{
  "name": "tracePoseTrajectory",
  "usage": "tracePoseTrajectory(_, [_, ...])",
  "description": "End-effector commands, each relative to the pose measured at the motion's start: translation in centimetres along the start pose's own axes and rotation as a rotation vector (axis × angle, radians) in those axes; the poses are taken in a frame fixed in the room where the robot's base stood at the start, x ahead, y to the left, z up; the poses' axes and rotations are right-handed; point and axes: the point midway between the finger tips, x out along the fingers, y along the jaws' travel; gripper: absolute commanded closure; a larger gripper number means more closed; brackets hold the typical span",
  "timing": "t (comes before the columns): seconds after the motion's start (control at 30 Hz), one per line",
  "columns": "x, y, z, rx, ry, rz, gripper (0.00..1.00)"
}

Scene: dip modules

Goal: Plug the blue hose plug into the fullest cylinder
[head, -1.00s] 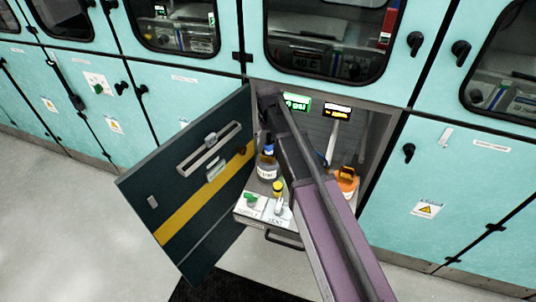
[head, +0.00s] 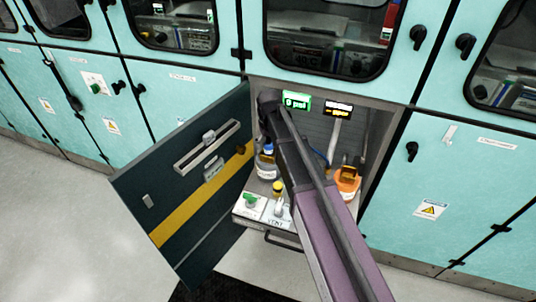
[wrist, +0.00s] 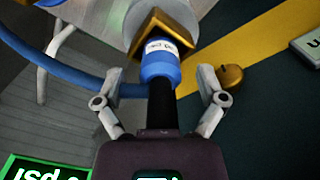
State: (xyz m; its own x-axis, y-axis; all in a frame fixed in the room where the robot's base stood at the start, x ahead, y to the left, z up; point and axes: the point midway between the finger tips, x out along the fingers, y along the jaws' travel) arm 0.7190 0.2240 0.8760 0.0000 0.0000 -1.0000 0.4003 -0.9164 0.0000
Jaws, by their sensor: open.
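The blue hose plug (wrist: 160,66), with a pale label and a black stem, sits at a gold bracket (wrist: 172,33) in the wrist view. The blue hose (wrist: 70,78) runs off to the left. My gripper (wrist: 160,98) is open, with one finger on each side of the black stem. In the head view, a clear container (head: 266,168) stands at the left of the open cabinet and an orange one (head: 347,183) at the right. My arm hides much between them. I cannot tell which cylinder is fullest.
A dark cabinet door (head: 190,190) stands open at the left. A pull-out tray with a green knob (head: 251,199) and a yellow-topped fitting (head: 278,189) is at the front.

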Motion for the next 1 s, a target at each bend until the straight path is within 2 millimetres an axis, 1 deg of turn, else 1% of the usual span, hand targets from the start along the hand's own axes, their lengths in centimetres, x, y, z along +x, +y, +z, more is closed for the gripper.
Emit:
tracePoseTrajectory(0.03, [0.8,0.0,0.0,0.0,0.0,0.0,0.1])
tracePoseTrajectory(0.23, [1.9,0.0,0.0,-0.001,0.0,0.0,0.1])
tracePoseTrajectory(0.93, [2.0,-0.1,0.0,-0.002,0.0,0.0,0.1])
tracePoseTrajectory(0.97, [2.0,-0.1,0.0,-0.002,0.0,0.0,0.13])
tracePoseTrajectory(1.0, [2.0,-0.1,0.0,-0.002,0.0,0.0,0.25])
